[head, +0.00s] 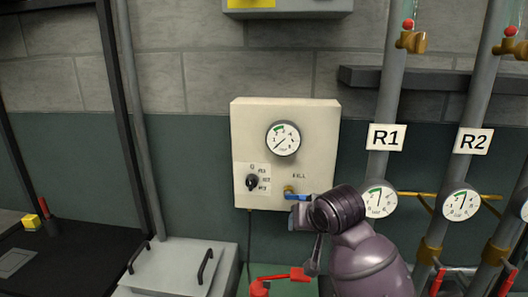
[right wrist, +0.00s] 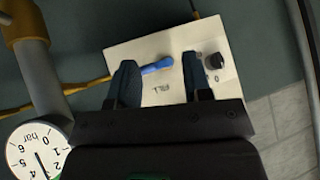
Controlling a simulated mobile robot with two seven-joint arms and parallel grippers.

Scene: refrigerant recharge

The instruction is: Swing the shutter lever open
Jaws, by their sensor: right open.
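A short blue lever (head: 298,197) sits on a brass fitting (head: 288,190) at the lower right of a cream wall box (head: 238,130). It points sideways to the right in the head view. In the right wrist view the blue lever (right wrist: 157,66) lies between the two finger tips, across the gap. My right gripper (head: 296,215) is open, just in front of and below the lever. I cannot tell whether a finger touches it. My left gripper is not in view.
The box also carries a dial gauge (head: 283,138) and a black knob (head: 252,182). Pipes labelled R1 (head: 386,137) and R2 (head: 473,141) stand to the right, with gauges. A red-handled valve (head: 280,277) and a grey lidded case (head: 172,267) are below.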

